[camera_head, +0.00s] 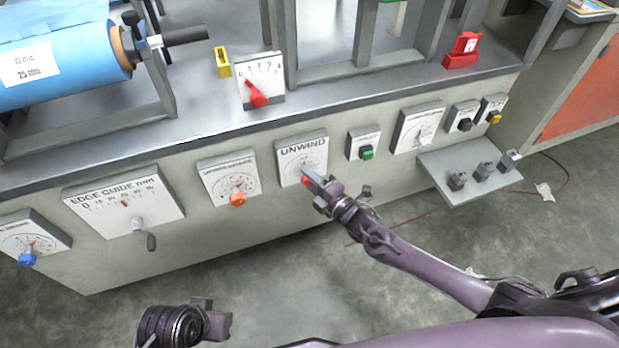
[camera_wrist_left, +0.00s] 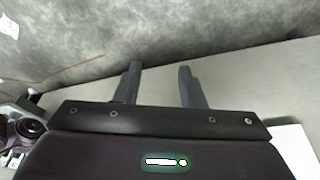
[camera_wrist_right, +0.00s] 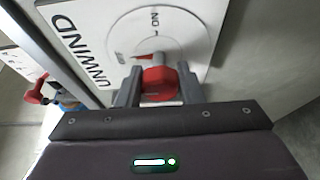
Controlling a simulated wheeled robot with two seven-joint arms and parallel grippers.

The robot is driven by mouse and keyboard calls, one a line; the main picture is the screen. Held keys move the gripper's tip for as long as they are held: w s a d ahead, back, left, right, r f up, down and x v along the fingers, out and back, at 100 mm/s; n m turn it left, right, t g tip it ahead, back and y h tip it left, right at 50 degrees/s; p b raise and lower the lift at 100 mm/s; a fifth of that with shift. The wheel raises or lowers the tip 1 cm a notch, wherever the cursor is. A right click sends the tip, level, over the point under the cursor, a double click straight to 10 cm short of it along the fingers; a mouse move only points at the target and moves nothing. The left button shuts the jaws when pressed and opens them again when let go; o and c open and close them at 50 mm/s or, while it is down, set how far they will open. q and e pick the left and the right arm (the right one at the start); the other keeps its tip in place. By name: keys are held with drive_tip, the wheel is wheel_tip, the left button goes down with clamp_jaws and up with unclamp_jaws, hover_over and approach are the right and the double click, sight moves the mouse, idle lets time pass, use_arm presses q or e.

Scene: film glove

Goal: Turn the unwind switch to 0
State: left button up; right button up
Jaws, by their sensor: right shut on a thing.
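The unwind switch is a white plate (camera_head: 291,151) labelled UNWIND on the front of the machine, with a red knob. In the right wrist view the plate (camera_wrist_right: 198,35) shows a round dial, a mark reading "NO" as it appears there, and the red knob (camera_wrist_right: 160,82). My right gripper (camera_head: 308,177) is at the dial, and its two fingers (camera_wrist_right: 158,90) are shut on the red knob from both sides. The fingers partly hide the knob in the head view. My left gripper (camera_head: 222,318) is low at the front, away from the machine; its fingers (camera_wrist_left: 157,85) are apart and empty.
A dial with an orange knob (camera_head: 237,198) is left of the unwind plate. A green button box (camera_head: 366,152) is to its right. A small shelf (camera_head: 450,175) juts out further right. An edge guide plate (camera_head: 125,203) with a crank is at left. The floor in front is clear.

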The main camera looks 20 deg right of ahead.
drive_tip(key=o, duration=1)
drive_tip(key=shift+c, duration=0.2)
use_arm(q)
drive_tip(key=shift+s+a+r+g+y+p, duration=0.15)
drive_tip(key=shift+s+a+g+p, duration=0.1)
drive_tip(key=shift+a+p, duration=0.15)
drive_tip(key=shift+s+a+r+g+y+p, duration=0.15)
drive_tip(key=shift+a+g+p, duration=0.1)
drive_tip(key=shift+a+p, duration=0.15)
use_arm(e)
drive_tip(key=v, duration=0.7)
drive_tip(key=shift+s+d, duration=0.15)
drive_tip(key=shift+s, duration=0.25)
